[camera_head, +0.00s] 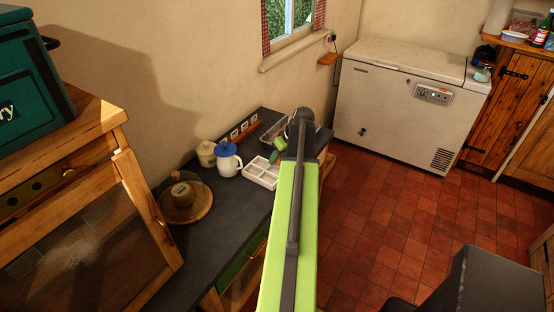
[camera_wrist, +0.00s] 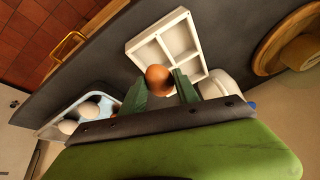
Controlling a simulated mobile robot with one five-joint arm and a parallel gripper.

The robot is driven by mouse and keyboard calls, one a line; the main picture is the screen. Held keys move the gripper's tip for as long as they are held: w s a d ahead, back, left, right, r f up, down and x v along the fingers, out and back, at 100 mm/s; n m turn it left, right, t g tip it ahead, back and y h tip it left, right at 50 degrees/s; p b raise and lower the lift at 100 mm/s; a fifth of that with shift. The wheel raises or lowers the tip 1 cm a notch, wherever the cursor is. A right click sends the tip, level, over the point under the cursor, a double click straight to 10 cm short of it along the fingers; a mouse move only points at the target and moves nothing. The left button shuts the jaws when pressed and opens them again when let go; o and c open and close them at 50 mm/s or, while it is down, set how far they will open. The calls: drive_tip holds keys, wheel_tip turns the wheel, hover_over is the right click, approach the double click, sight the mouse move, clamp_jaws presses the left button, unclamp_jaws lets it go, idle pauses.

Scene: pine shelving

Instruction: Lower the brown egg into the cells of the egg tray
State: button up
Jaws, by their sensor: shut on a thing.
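The brown egg (camera_wrist: 158,78) is held between the green fingertips of my gripper (camera_wrist: 160,84), which is shut on it. In the wrist view the egg overlaps the near part of the white egg tray (camera_wrist: 154,27); its height above the tray cannot be told. The tray's visible cells look empty, and the egg and fingers hide part of it. In the head view the tray (camera_head: 262,173) lies on the dark counter, with my green gripper (camera_head: 279,147) close by at its upper right. The egg cannot be made out there.
A pale container with white eggs (camera_wrist: 68,127) stands left in the wrist view. In the head view, a white jug with a blue lid (camera_head: 228,162) and a beige pot (camera_head: 206,153) stand left of the tray. A round wooden board (camera_head: 196,211) lies nearer on the counter.

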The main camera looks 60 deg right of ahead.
sight(278, 163)
drive_tip(key=shift+f+b, duration=1.6)
drive_tip(key=shift+f, duration=0.1)
idle(0.5)
drive_tip(key=o, duration=0.9)
drive_tip(key=shift+r, duration=0.1)
drive_tip(key=shift+c, duration=0.2)
drive_tip(key=shift+s+r+p, duration=0.15)
drive_tip(key=shift+r+p, duration=0.25)
drive_tip(key=shift+p, duration=0.05)
drive_tip(key=p+v, duration=1.5)
drive_tip(key=v, duration=0.1)
drive_tip(key=shift+s+r, duration=0.2)
drive_tip(key=shift+r, duration=0.1)
drive_tip(key=shift+a+f, duration=0.1)
